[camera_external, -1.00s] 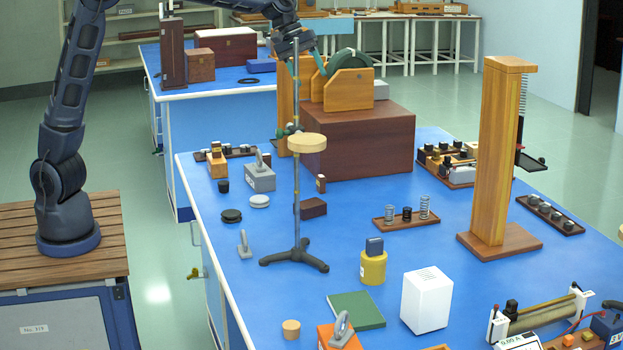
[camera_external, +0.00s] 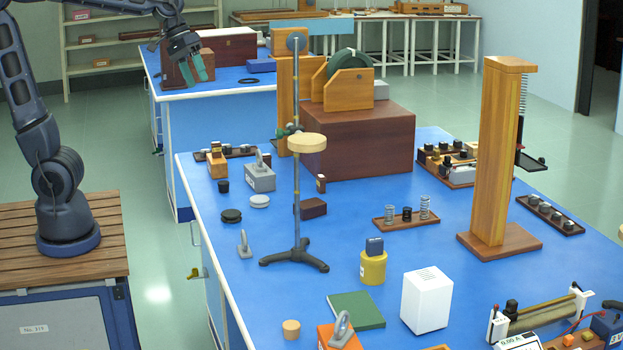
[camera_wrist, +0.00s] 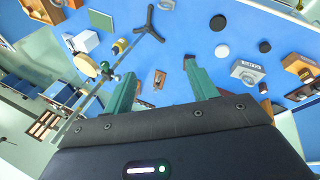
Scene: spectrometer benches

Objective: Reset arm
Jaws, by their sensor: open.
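My gripper (camera_external: 195,70) is in the upper left of the external view, in the air with its green fingers pointing down. It appears in front of the far blue bench and the dark wooden boxes there. In the wrist view my gripper (camera_wrist: 160,88) has its two green fingers well apart, with nothing between them. Beyond the fingers lies the blue bench top, seen tilted.
The blue bench (camera_external: 350,245) carries a retort stand (camera_external: 297,200), a tall wooden column (camera_external: 493,155), a large brown box (camera_external: 355,145), a white box (camera_external: 427,300) and a yellow jar (camera_external: 373,267). The far bench holds a reddish-brown box (camera_external: 228,45). Floor shows between base and bench.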

